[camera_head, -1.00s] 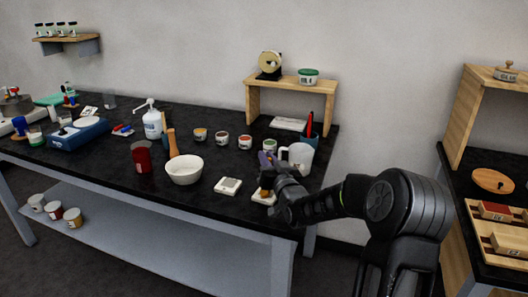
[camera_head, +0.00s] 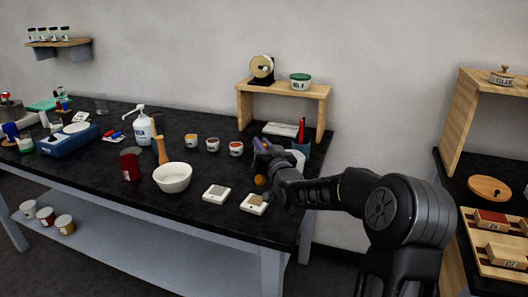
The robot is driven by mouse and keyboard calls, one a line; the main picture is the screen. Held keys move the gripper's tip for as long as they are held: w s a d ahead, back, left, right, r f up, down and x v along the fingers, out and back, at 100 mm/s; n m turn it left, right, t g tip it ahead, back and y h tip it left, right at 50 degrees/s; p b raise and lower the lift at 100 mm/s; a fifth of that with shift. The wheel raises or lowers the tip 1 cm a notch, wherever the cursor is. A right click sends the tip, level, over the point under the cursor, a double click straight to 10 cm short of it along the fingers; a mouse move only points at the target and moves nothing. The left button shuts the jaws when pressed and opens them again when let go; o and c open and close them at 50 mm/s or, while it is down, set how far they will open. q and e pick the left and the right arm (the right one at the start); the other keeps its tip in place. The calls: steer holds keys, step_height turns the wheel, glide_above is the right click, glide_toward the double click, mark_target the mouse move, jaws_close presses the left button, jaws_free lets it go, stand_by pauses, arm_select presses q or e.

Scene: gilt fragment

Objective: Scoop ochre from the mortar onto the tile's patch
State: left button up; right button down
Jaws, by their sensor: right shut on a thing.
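The mortar, a white bowl (camera_head: 172,186), stands near the front edge of the black bench. Its inside looks pale and its contents are too small to tell. Two small white tiles lie right of it: the left tile (camera_head: 208,196) and the right tile (camera_head: 247,208), each with a brownish patch on top. My right gripper (camera_head: 268,163) is shut on a tool with a purple part (camera_head: 262,145) at its top. A small ochre-coloured lump (camera_head: 260,180) shows below the gripper, above and apart from the right tile. My left gripper is out of view.
A wooden pestle (camera_head: 162,152) and dark red jar (camera_head: 130,165) stand by the mortar. Small jars (camera_head: 236,149) and a pump bottle (camera_head: 143,128) stand behind. A white mug (camera_head: 296,158) is partly hidden by my right gripper. A wooden shelf (camera_head: 287,90) stands behind.

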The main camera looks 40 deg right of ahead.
step_height(320, 180, up, 3)
steer(key=shift+p, duration=0.35)
steer(key=shift+a, duration=0.1)
stand_by(0.5)
steer(key=shift+f+b, duration=0.2)
steer(key=shift+b, duration=0.45)
